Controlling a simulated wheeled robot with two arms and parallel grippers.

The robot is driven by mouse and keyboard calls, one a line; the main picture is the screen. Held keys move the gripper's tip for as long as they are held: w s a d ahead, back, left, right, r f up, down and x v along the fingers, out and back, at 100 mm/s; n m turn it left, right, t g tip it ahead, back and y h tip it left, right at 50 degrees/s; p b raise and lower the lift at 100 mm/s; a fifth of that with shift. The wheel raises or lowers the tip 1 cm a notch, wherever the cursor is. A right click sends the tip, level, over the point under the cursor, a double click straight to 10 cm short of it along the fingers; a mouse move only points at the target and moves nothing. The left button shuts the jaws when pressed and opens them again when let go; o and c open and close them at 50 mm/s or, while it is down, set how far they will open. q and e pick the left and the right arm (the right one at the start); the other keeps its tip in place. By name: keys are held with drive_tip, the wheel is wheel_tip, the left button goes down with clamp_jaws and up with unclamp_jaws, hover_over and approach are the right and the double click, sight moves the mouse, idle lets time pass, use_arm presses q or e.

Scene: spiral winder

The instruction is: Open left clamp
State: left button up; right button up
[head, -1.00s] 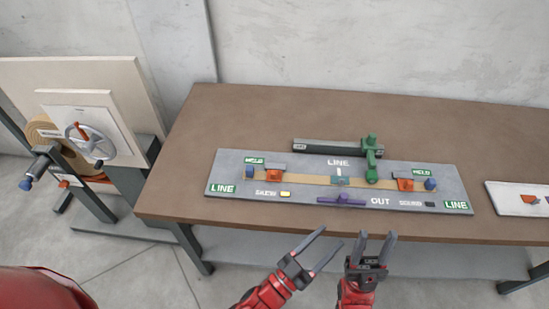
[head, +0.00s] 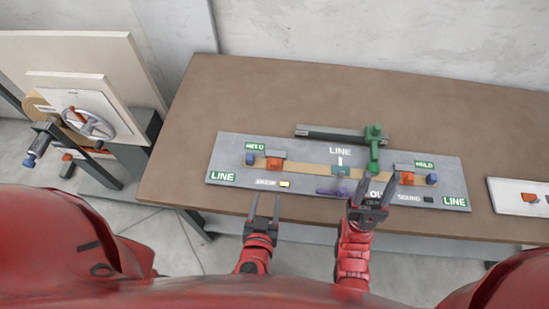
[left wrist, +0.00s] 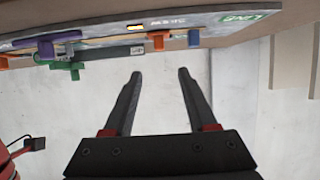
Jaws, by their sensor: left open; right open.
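The left clamp is an orange block with a grey top (head: 274,160) on the left part of the grey board (head: 230,148), at the end of a tan strip (head: 315,169). A blue knob (head: 249,158) stands just left of it. In the left wrist view the orange block (left wrist: 158,40) and blue knob (left wrist: 193,37) show at the top. My left gripper (head: 265,205) is open and empty, in front of the board's near edge, below the left clamp in the picture and apart from it. My right gripper (head: 373,190) is open over the board's front right part, partly covering the OUT label.
A green post tool (head: 375,145) stands right of the board's centre. A right orange clamp (head: 407,178) and blue knob (head: 432,180) mirror the left ones. A purple handle (head: 330,192) lies at the front. A handwheel (head: 90,123) stands left; brown table (head: 185,160) is clear there.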

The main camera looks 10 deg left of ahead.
sight(274, 165)
use_arm(q)
drive_tip(key=shift+b+x, duration=1.1)
drive_tip(key=shift+x, duration=0.6)
drive_tip(key=b+x, duration=0.2)
drive_tip(key=x, duration=0.2)
drive_tip(key=b+x, duration=0.3)
drive_tip(key=x, duration=0.1)
drive_tip(key=shift+s+f+b, duration=0.1)
drive_tip(key=shift+f+b, duration=0.1)
drive_tip(key=shift+b, duration=0.15)
drive_tip(key=shift+w+r+p, duration=0.3)
drive_tip(key=shift+w+p, duration=0.4)
drive_tip(key=p+x, duration=0.1)
drive_tip(key=x, duration=0.2)
drive_tip(key=shift+w+f, duration=0.1)
drive_tip(key=shift+f, duration=0.15)
drive_tip(key=shift+w+f, duration=0.4)
drive_tip(key=shift+w, duration=0.15)
drive_tip(key=shift+c, duration=0.3)
clamp_jaws()
